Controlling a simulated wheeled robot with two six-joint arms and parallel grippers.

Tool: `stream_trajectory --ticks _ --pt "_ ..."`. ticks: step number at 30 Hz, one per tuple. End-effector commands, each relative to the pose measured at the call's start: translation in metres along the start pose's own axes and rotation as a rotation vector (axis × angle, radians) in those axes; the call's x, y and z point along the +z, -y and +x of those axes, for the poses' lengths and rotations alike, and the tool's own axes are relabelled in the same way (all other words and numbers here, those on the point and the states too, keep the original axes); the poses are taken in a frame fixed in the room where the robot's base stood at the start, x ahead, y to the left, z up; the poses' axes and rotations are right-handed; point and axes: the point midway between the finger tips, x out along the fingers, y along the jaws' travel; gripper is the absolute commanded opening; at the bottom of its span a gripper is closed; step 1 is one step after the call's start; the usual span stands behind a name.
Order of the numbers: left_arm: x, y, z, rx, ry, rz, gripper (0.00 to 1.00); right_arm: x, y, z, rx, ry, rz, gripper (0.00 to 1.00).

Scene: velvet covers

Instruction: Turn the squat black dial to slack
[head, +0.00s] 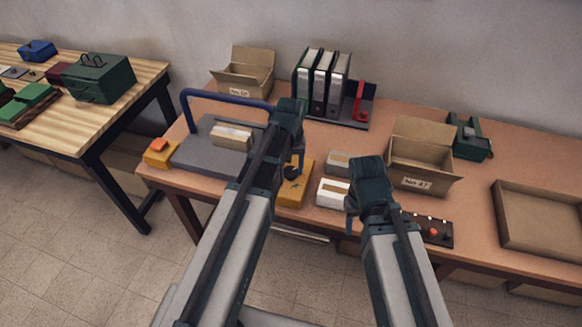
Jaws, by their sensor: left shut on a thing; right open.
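The squat black dial (290,173) sits on top of a yellow box (296,194) near the front edge of the table, left of the middle. My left gripper (297,163) is over the yellow box, shut on the dial, and partly hides it. The dial's pointer and the word slack cannot be made out. My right gripper (351,208) is open and empty, beside the white box (332,194) near the table's front edge.
A grey plate with a blue bar handle (226,95) carries a small carton (231,138). An orange-topped yellow block (160,153), open cardboard box (420,155), dark control panel (436,232), binders (322,85) and an empty tray (540,218) stand around.

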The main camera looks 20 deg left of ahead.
Motion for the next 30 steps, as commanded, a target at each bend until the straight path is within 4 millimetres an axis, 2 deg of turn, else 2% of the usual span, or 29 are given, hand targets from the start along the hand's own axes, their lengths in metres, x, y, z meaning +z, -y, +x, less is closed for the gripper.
stream_trajectory --ticks 18,30 --pt "0.0004 0.0011 0.0001 0.000 0.000 -0.535 0.03 0.0000 0.0000 0.0001 0.000 0.000 0.000 0.50" --pt "0.0006 0.0013 0.0001 0.000 0.000 -0.707 0.03 0.0000 0.0000 0.0001 0.000 0.000 0.000 0.50"
